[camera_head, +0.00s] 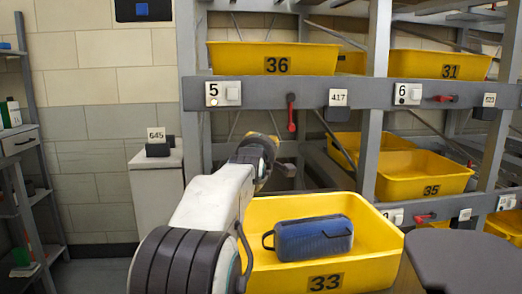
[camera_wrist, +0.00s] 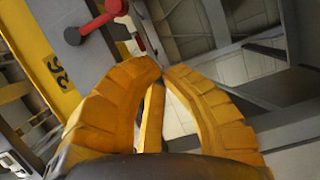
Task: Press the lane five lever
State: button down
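The lane five lever (camera_head: 291,112) is a red handle hanging downward on the grey rail, right of the white "5" sign (camera_head: 222,94). In the wrist view the red lever (camera_wrist: 92,23) shows at the upper left, beyond the fingertips and apart from them. My gripper (camera_head: 275,150) is lower left of the lever in the head view, its fingers partly hidden by my wrist.
Yellow bin 36 (camera_head: 225,56) sits above the rail. Yellow bin 33 (camera_head: 372,262), holding a blue speaker (camera_head: 313,238), is below my gripper. The lane six lever (camera_head: 445,98) lies sideways at the right. Grey upright posts (camera_head: 376,100) flank the lane.

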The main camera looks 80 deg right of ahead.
jog(key=shift+s+a+f, duration=0.1)
jog(key=shift+a+f, duration=0.05)
jog(key=shift+a, duration=0.95)
jog(key=shift+s+a+f, duration=0.1)
jog(key=shift+a, duration=0.95)
jog(key=shift+w, duration=0.1)
